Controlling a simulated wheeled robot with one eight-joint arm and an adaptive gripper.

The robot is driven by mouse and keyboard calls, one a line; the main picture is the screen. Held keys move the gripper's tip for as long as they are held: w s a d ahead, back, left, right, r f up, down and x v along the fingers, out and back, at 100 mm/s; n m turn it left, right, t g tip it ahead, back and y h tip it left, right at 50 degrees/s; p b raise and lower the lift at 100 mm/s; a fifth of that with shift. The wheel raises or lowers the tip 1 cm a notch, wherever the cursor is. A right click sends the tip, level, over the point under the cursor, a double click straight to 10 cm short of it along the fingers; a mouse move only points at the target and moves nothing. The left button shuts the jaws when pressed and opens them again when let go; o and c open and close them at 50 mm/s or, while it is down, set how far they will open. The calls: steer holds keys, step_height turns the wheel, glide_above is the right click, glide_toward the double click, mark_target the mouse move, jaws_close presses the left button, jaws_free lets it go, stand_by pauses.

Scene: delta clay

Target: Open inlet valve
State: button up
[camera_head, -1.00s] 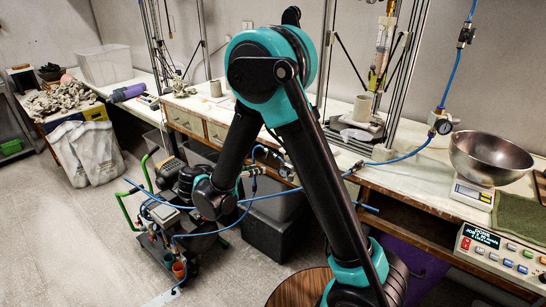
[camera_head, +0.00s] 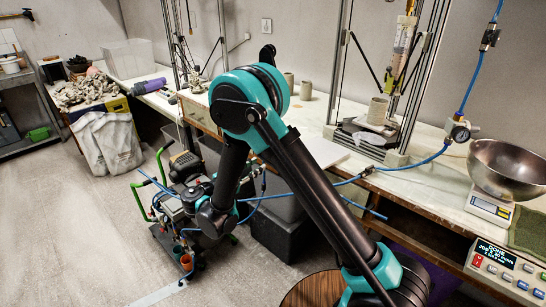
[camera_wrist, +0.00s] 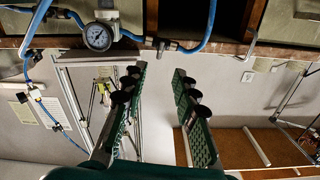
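In the wrist view, my gripper (camera_wrist: 155,88) is open and empty, with its two green fingers and dark pads well apart. Beyond it, at upper left, a round pressure gauge (camera_wrist: 98,36) sits on a silver fitting in a blue air line. A small in-line fitting (camera_wrist: 35,92) hangs on the hose at far left. In the head view, a gauge and fitting (camera_head: 460,131) stand at the right of the bench, below an in-line fitting (camera_head: 489,38) on the upright hose. Which part is the inlet valve I cannot tell.
The bench (camera_head: 420,185) carries a printer frame (camera_head: 340,70), a steel bowl (camera_head: 507,168) on a scale, and a control box (camera_head: 505,268). A wheeled compressor (camera_head: 185,200) stands on the floor beyond my arm. The floor at left is clear.

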steer(key=x, duration=0.9)
steer(key=shift+w+d, duration=0.2)
jaws_close()
